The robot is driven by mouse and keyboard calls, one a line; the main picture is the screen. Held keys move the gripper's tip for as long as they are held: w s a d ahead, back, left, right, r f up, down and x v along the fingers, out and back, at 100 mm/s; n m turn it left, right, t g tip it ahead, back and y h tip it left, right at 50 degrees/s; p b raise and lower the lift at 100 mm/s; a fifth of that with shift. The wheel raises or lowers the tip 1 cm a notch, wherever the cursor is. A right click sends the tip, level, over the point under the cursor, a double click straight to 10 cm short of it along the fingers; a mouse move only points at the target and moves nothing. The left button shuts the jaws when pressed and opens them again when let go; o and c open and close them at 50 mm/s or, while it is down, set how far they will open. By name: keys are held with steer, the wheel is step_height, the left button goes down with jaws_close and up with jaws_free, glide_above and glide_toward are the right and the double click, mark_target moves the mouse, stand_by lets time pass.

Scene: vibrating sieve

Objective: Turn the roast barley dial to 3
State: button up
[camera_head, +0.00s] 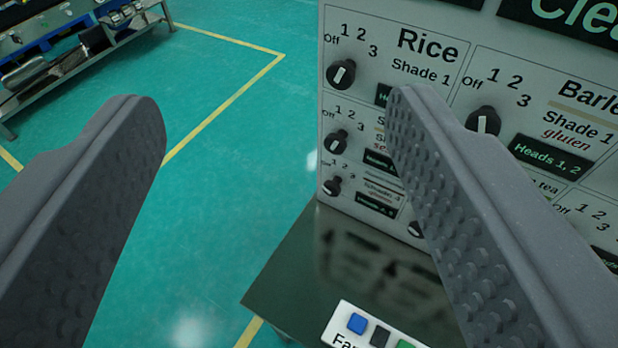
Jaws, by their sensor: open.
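The dial panel (455,62) stands upright at the right of the view. Its black dials are marked Off, 1, 2 and 3. The Rice dial (341,74) is at top left of the panel and the Barley dial (483,122) is to its right. Two smaller dials (336,142) (332,186) sit below Rice. Another dial (415,229) is partly hidden by my right finger.
A dark table (300,262) lies below the panel, carrying a white button box (372,330) with blue, black and green buttons. A metal machine on a frame (70,45) stands at top left. The green floor (240,150) with yellow lines is clear between them.

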steer(key=w+a+f+y, duration=0.1)
steer(key=w+a+f, duration=0.1)
steer(key=w+f, duration=0.45)
steer(key=w+a+f, duration=0.3)
steer(key=w+f, duration=0.2)
steer(key=w, duration=0.3)
steer(key=m+t+h, duration=0.1)
steer(key=m+h, duration=0.2)
steer(key=h, duration=0.2)
glide_toward(330, 192)
steer(key=a+r, duration=0.8)
steer(key=r, duration=0.5)
steer(key=s+d+f+h, duration=0.2)
steer(key=f, duration=0.5)
steer(key=s+d+f+h, duration=0.1)
steer(key=d+f+h, duration=0.1)
steer(key=f, duration=0.5)
steer(key=b+x, duration=0.1)
steer(key=x, duration=1.1)
steer(key=shift+w+d+b, duration=0.25)
steer(key=shift+b, duration=0.05)
steer(key=c, duration=1)
